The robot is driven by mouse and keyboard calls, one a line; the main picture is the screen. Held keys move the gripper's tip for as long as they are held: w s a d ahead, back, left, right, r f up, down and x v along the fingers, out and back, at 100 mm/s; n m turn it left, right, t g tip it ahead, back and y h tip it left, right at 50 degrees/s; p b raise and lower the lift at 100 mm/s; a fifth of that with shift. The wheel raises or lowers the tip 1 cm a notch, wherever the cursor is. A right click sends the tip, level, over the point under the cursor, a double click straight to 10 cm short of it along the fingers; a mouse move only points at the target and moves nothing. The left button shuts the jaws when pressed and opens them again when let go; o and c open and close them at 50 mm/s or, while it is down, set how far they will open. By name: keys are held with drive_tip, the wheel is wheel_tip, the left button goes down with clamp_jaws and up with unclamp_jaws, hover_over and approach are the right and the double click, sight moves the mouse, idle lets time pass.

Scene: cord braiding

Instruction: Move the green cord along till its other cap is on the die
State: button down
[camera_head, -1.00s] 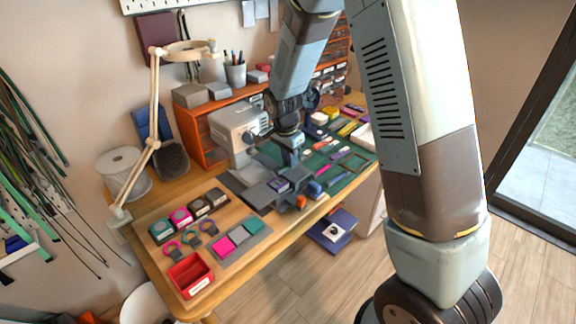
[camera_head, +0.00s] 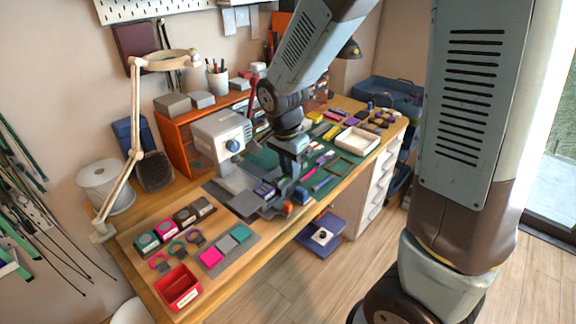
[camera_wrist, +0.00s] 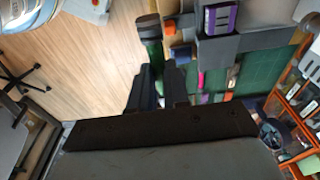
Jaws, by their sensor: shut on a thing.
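In the wrist view my gripper (camera_wrist: 160,88) is shut on the green cord (camera_wrist: 153,48), a short green length ending in a dark cap (camera_wrist: 148,24) beyond the fingertips. The cord's other end is hidden. A grey tool block with a purple part (camera_wrist: 220,18) lies to the right of the cap, apart from it. In the head view my gripper (camera_head: 287,180) is low over the bench by this grey tool (camera_head: 240,203), with its purple part (camera_head: 263,190). I cannot tell which surface is the die, and the cord is too small to make out there.
A white machine with a blue knob (camera_head: 222,135) stands behind the tool. A red bin (camera_head: 178,288), coloured blocks and rings fill the bench's left end. A green mat (camera_head: 330,180) with small tools and a pale tray (camera_head: 357,140) lie right. The bench's front edge is close.

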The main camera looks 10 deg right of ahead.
drive_tip(key=w+a, duration=0.6)
drive_tip(key=a, duration=0.4)
drive_tip(key=shift+w, duration=0.25)
idle(1.0)
drive_tip(key=shift+w+a, duration=0.15)
drive_tip(key=shift+w, duration=0.25)
idle(0.7)
idle(0.6)
drive_tip(key=c, duration=1)
unclamp_jaws()
drive_tip(key=shift+r, duration=0.1)
drive_tip(key=r, duration=0.4)
drive_tip(key=a+r, duration=0.1)
drive_tip(key=r, duration=0.4)
drive_tip(key=s+r, duration=0.1)
drive_tip(key=r, duration=0.3)
drive_tip(key=shift+a+r, duration=0.15)
drive_tip(key=shift+r, duration=0.05)
